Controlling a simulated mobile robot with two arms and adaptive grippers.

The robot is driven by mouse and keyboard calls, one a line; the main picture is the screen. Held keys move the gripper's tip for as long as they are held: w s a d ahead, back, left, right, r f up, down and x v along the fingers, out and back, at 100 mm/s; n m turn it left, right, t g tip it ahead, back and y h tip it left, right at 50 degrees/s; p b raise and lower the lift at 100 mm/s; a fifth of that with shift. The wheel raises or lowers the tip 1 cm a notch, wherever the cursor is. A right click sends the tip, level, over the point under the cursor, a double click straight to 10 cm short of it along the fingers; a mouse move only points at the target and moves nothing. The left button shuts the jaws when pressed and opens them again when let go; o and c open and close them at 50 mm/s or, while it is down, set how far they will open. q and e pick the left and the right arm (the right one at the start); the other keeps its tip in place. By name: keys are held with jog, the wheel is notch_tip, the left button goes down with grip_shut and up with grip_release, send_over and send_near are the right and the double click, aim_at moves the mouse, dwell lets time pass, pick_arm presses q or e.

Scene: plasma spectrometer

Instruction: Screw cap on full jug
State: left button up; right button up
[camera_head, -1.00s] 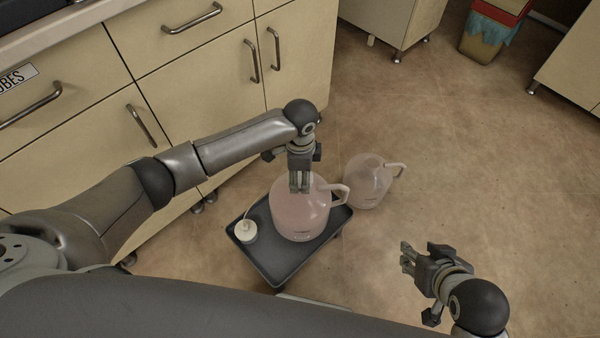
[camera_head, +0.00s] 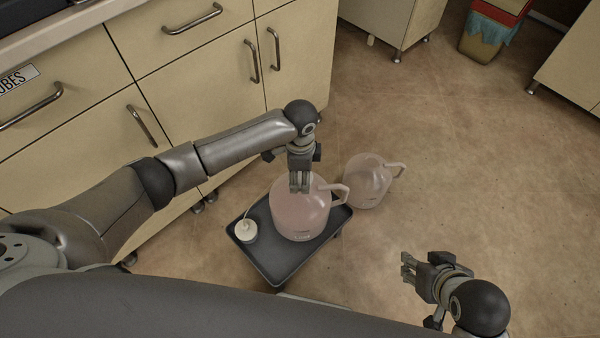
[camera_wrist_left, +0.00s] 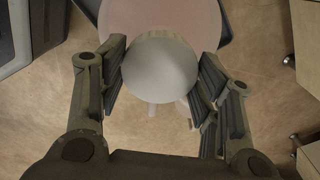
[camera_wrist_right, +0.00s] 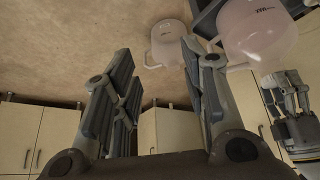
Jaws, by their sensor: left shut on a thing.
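The full jug (camera_head: 300,216), filled with pinkish liquid, stands upright on the dark tray, its handle to the right. My left gripper (camera_head: 300,186) points down over the jug's mouth. In the left wrist view its fingers are shut on the round white cap (camera_wrist_left: 160,67), one on each side, with the pink jug (camera_wrist_left: 160,18) below. The fingers hide the jug's mouth in the head view, so I cannot tell how the cap is seated. My right gripper (camera_head: 406,268) is empty over the floor to the right; its fingers stand apart in the right wrist view (camera_wrist_right: 152,85).
The dark tray (camera_head: 268,262) also holds a white cap with a thin tube (camera_head: 245,230) at its left. A clear, empty-looking jug (camera_head: 368,184) stands on the floor just right of the tray. Cabinets (camera_head: 200,75) line the left. The floor at right is open.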

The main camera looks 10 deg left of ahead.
jog(key=shift+s+d, duration=0.15)
jog(key=shift+s, duration=0.15)
jog(key=shift+s+f, duration=0.1)
jog(key=shift+s, duration=0.05)
jog(key=shift+s+d+g, duration=0.1)
jog(key=shift+s+g, duration=0.15)
jog(key=shift+g, duration=0.05)
jog(key=shift+s+f+g, duration=0.15)
jog(key=shift+s+g, duration=0.15)
jog(key=shift+s, duration=0.1)
jog(key=shift+s+d, duration=0.1)
jog(key=shift+s, duration=0.15)
jog(key=shift+s+f, duration=0.1)
jog(key=shift+s, duration=0.1)
pick_arm(q)
jog(key=shift+f, duration=0.15)
pick_arm(e)
jog(key=shift+w+d, duration=0.1)
jog(key=shift+w, duration=0.2)
jog(key=shift+w, duration=0.1)
pick_arm(q)
jog(key=shift+f, duration=0.15)
pick_arm(e)
jog(key=shift+w+r, duration=0.2)
jog(key=shift+w, duration=0.2)
